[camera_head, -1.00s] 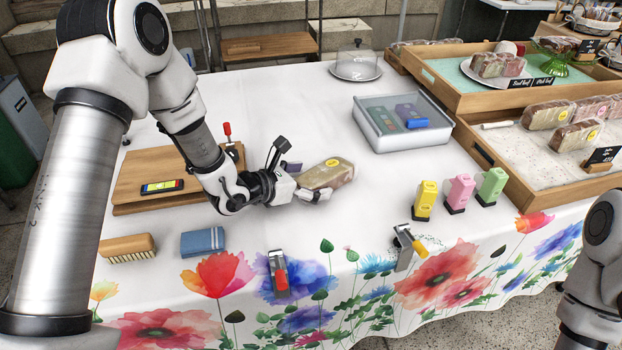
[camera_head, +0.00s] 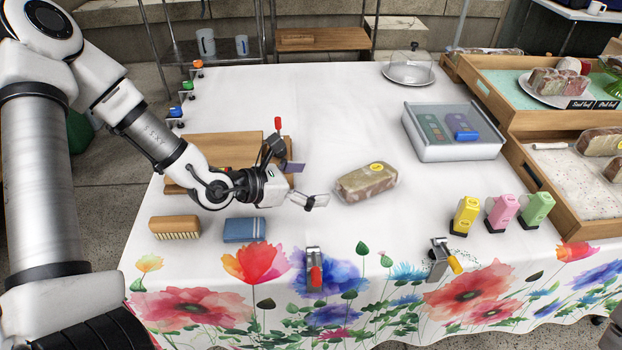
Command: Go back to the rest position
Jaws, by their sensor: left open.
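My left gripper (camera_head: 298,172) is open and empty above the white table, with one finger low and the other raised. A wrapped loaf with a yellow sticker (camera_head: 367,182) lies on the cloth just right of the gripper, apart from it. My left arm reaches in from the left and covers part of a wooden board (camera_head: 212,150). My right gripper is not in view.
A clear-lidded box (camera_head: 452,148) and wooden trays (camera_head: 531,180) lie behind. The back middle is clear.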

